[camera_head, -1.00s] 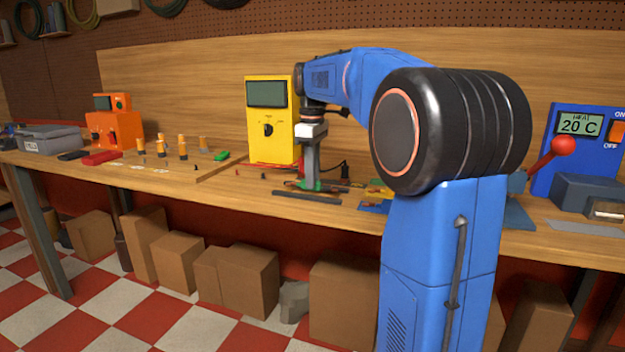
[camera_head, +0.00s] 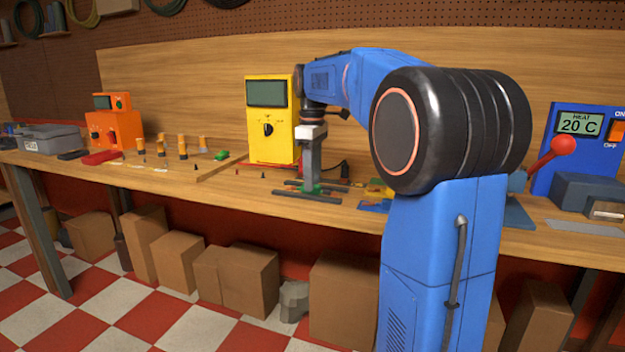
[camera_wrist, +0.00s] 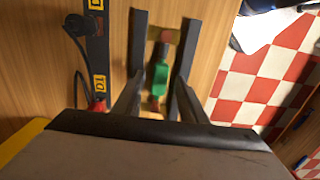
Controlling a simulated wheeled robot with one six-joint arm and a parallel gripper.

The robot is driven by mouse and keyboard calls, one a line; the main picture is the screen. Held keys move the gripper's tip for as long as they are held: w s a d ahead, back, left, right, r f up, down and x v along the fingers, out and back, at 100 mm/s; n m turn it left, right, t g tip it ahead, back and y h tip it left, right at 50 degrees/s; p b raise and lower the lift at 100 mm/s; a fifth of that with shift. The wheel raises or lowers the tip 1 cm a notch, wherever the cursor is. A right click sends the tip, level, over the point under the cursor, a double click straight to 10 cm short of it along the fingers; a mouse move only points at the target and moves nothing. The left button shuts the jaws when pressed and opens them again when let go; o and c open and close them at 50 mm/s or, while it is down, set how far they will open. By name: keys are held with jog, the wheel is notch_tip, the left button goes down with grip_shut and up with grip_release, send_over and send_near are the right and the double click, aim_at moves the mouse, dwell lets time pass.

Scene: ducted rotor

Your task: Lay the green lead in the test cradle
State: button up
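The test cradle (camera_head: 300,196) shows as two dark parallel bars on the bench, below the yellow meter. In the wrist view its bars (camera_wrist: 136,40) stand on both sides of the green lead (camera_wrist: 160,78). The lead has a green body and a dark end, and lies lengthwise between the bars, over a brass and red pad. In the head view only a bit of green (camera_head: 313,187) shows under my gripper (camera_head: 312,178). My gripper points straight down. In the wrist view its fingers (camera_wrist: 158,88) stand apart, with a gap on each side of the green body.
A yellow meter (camera_head: 268,120) stands behind the cradle. A dark strip with yellow labels (camera_wrist: 96,50) and a black cable lie beside it. A green piece (camera_head: 221,155) and orange-topped posts (camera_head: 182,146) are farther left. The bench's front edge is close to the cradle.

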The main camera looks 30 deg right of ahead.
notch_tip(320, 180, up, 11)
jog(key=shift+r, duration=0.2)
dwell(0.3)
jog(key=s+a+f+m+t, duration=0.1)
jog(key=s+a+f+m, duration=0.1)
jog(key=s+a+f, duration=0.5)
jog(key=s+a+f+m+t, duration=0.15)
jog(key=s+a+f, duration=0.25)
jog(key=s, duration=0.4)
jog(key=s+a+f+m+t, duration=0.1)
jog(key=s+a+f+m, duration=0.1)
jog(key=s+f, duration=0.5)
jog(key=s+a+f+m+t, duration=0.1)
jog(key=s+a+f+m, duration=0.1)
jog(key=s+f, duration=0.6)
notch_tip(320, 180, down, 5)
jog(key=shift+s+a+r, duration=0.15)
jog(key=shift+a, duration=0.25)
jog(key=shift+c, duration=0.5)
